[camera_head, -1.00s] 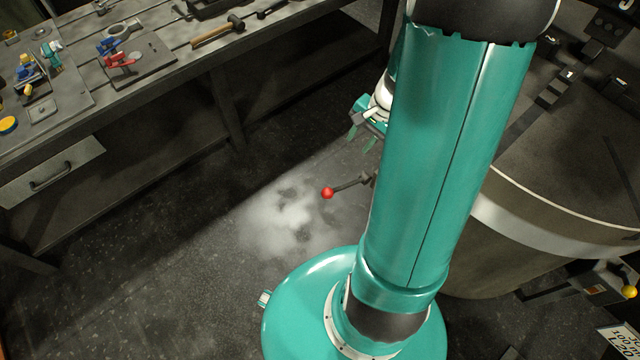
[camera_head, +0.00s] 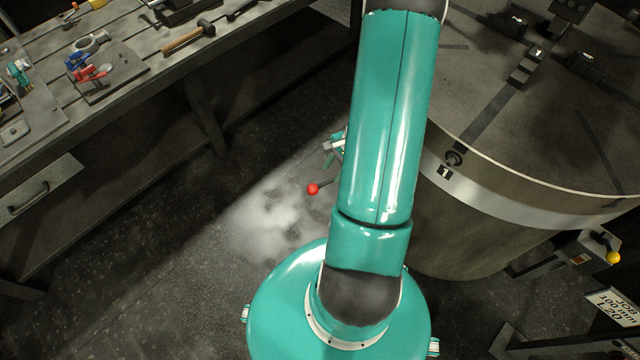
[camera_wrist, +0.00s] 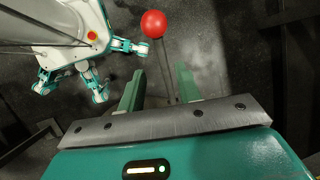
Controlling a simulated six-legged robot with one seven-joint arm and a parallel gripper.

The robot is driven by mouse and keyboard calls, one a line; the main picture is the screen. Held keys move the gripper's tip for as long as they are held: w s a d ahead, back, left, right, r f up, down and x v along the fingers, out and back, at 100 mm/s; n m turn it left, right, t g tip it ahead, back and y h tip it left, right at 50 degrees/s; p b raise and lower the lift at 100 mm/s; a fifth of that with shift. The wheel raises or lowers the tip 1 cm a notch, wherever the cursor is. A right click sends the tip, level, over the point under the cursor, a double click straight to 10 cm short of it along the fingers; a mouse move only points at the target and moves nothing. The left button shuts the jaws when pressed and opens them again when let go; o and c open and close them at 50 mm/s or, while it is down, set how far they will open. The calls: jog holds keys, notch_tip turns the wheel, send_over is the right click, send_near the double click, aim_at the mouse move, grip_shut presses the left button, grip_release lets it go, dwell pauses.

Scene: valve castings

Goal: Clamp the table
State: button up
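The round table (camera_head: 560,150) stands at the right in the head view, with a pale band around its rim. A lever with a red ball knob (camera_head: 313,189) sticks out at its left; the knob also shows in the wrist view (camera_wrist: 153,24). My gripper (camera_head: 335,147) is mostly hidden behind my arm in the head view, just above the knob in the picture. In the wrist view my gripper (camera_wrist: 159,72) is open, its two green fingers apart. The lever's thin rod shows in the gap between them, the knob past the fingertips. I cannot tell whether they touch the rod.
A workbench (camera_head: 130,90) with a hammer (camera_head: 188,37) and clamps runs along the left. A yellow-knobbed lever (camera_head: 613,257) is at the right, above a job sign (camera_head: 612,305). Dark blocks (camera_head: 525,65) sit on the round table. The floor (camera_head: 190,250) between is clear.

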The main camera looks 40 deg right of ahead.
aim_at(323, 184)
jog(key=x, duration=0.8)
jog(key=shift+w+a+f, duration=0.15)
jog(key=shift+a+f, duration=0.05)
jog(key=shift+a, duration=0.05)
jog(key=shift+c, duration=0.4)
grip_shut()
